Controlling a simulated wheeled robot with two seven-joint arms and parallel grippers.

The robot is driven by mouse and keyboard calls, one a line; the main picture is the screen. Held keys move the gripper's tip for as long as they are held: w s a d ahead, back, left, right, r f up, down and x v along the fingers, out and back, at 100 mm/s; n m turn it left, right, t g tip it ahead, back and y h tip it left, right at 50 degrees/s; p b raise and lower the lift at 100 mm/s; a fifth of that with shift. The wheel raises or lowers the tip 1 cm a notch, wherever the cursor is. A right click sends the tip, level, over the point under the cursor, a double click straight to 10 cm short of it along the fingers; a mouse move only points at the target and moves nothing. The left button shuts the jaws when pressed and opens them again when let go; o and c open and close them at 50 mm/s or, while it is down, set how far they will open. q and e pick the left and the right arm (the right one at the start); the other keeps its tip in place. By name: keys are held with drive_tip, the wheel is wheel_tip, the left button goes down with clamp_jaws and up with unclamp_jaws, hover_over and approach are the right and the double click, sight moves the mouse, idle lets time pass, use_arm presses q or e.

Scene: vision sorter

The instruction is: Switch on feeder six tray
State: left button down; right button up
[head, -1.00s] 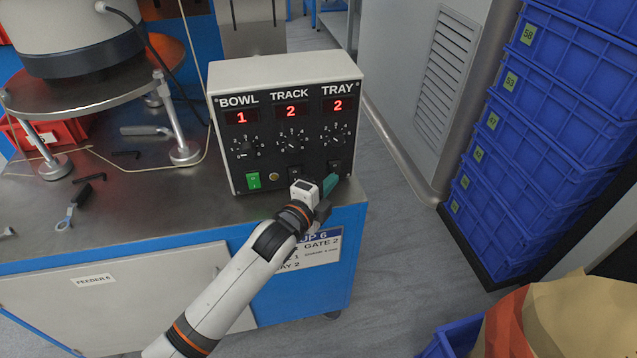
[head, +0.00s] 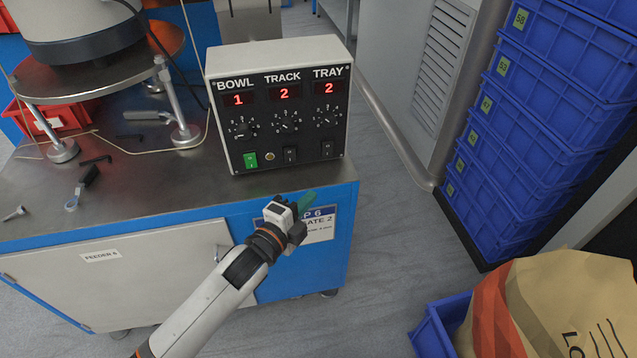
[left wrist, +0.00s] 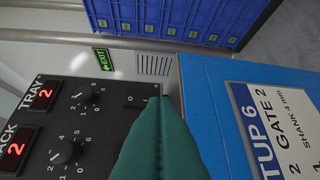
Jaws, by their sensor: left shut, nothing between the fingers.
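The control box (head: 280,105) stands on the steel bench, with BOWL, TRACK and TRAY columns. The red displays read 1, 2 and 2. The tray switch (head: 327,149) is at the lower right and looks dark, as does the track switch (head: 290,155). The bowl switch (head: 250,160) is green. My left gripper (head: 306,201) has green fingers, is shut and empty, and is below and in front of the box, apart from it. In the left wrist view the shut fingers (left wrist: 160,145) cover part of the panel beside the tray column. My right gripper is out of view.
A feeder label (head: 101,256) is on the bench front, and a setup card (head: 318,228) is behind my gripper. Loose tools lie on the bench. Stacked blue crates (head: 530,110) stand at right, with a paper sack (head: 575,310) nearer. The floor between is clear.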

use_arm(q)
drive_tip(key=shift+f+v, duration=0.2)
drive_tip(key=shift+v, duration=1.1)
drive_tip(key=shift+d, duration=0.1)
